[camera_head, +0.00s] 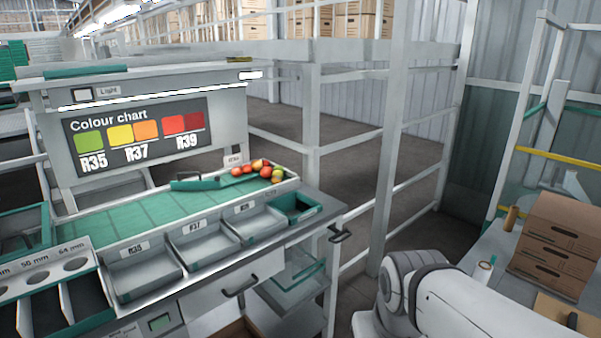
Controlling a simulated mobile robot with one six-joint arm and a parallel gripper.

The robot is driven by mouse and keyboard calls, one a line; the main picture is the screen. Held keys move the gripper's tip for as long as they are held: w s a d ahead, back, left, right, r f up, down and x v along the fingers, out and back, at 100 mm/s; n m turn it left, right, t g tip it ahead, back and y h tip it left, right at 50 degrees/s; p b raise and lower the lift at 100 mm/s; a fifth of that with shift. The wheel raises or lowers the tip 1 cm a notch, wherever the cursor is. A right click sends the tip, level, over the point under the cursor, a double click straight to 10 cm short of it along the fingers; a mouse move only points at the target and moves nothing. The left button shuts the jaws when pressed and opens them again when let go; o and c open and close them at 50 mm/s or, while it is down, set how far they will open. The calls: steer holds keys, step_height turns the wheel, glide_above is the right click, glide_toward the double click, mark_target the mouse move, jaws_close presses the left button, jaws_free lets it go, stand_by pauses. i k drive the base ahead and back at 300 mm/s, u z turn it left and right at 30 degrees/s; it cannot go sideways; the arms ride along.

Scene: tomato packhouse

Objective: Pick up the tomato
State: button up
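Several tomatoes (257,166), red, orange and yellowish-green, lie in a group at the right end of the green sorting mat (150,215) on the grading bench. Which one is the task's tomato cannot be told from this view. My arm shows at the lower right, on the floor side of the bench and well apart from the tomatoes. My gripper is out of view.
Grey bins (140,279) labelled R35, R37 and R39 and a green bin (300,208) line the bench front. A sizing tray (45,285) stands at left. White posts (386,150) rise behind. Cardboard boxes (558,240) stand on the right table. The mat's middle is clear.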

mark_target(275, 179)
steer(key=z, duration=0.5)
steer(key=i, duration=1.15)
steer(key=u, duration=0.55)
steer(key=i, duration=1.1)
steer(key=u, duration=0.85)
